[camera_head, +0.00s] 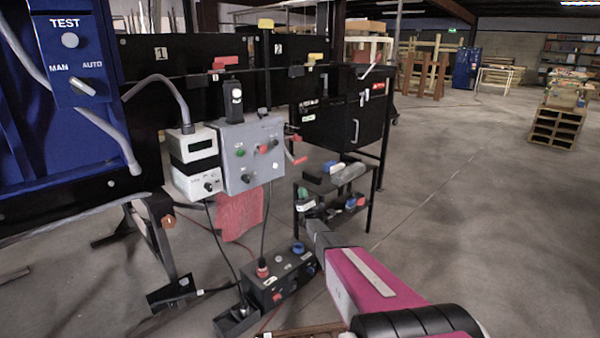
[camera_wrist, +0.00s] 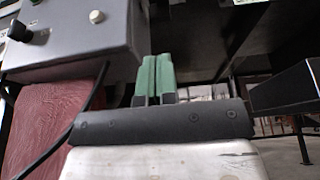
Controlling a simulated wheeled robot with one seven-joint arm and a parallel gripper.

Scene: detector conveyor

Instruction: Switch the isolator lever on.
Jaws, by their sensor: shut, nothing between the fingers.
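A red-handled lever (camera_head: 299,160) sticks out from the right side of the grey control box (camera_head: 250,153), its handle tilted down to the right. It looks like the isolator lever, but I cannot read a label on it. My gripper (camera_head: 303,193) is below it in the head view, with green fingertips. In the wrist view the fingers (camera_wrist: 155,78) are together and empty, pointing up, below and right of the grey box (camera_wrist: 75,40). The lever does not show in the wrist view.
A black stand (camera_head: 335,187) with loose items is beside my gripper. A black cabinet (camera_head: 340,120) is above it. A button box (camera_head: 280,278) with cables lies on the floor. A red cloth (camera_head: 238,213) hangs below the control box.

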